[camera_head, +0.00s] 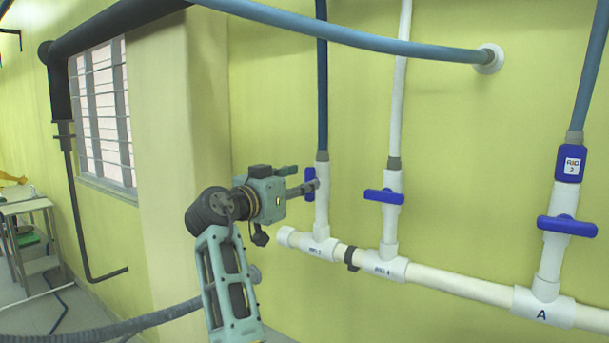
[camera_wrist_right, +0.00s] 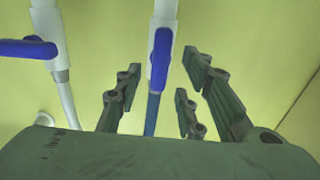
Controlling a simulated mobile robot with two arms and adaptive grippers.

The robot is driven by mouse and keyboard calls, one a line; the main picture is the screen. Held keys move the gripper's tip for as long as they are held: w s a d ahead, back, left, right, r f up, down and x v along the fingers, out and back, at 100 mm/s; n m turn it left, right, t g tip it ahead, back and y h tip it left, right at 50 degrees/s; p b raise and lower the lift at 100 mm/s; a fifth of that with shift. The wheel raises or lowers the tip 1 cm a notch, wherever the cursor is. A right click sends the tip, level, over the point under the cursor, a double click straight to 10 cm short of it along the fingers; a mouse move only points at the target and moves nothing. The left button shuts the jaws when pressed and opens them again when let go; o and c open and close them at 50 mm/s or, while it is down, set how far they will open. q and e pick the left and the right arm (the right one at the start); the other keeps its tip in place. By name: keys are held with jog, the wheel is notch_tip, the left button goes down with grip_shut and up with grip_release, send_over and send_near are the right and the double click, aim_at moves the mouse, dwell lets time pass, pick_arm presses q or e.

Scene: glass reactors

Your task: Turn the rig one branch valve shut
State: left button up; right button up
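The leftmost branch valve on the white pipe has a blue handle (camera_head: 310,178) that lies along its upright branch. Its printed label on the tee below is too small to read surely. My right gripper (camera_head: 305,188) is at this handle and partly covers it. In the right wrist view the blue handle (camera_wrist_right: 160,58) runs in line with the pipe, and the spread fingers of my right gripper (camera_wrist_right: 160,88) stand on either side of its line. Nothing is seen clamped; contact is unclear. My left gripper is not in view.
The neighbouring branch valve (camera_head: 384,196) has its blue handle crosswise. A blue hose (camera_head: 370,40) crosses above. A wall corner (camera_head: 190,130) stands left of my right arm.

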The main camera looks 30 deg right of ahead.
aim_at(309, 201)
jog(key=p+x, duration=0.1)
jog(key=x, duration=0.3)
jog(key=shift+d, duration=0.25)
jog(key=shift+w+a, duration=0.1)
jog(key=shift+c, duration=0.5)
grip_shut()
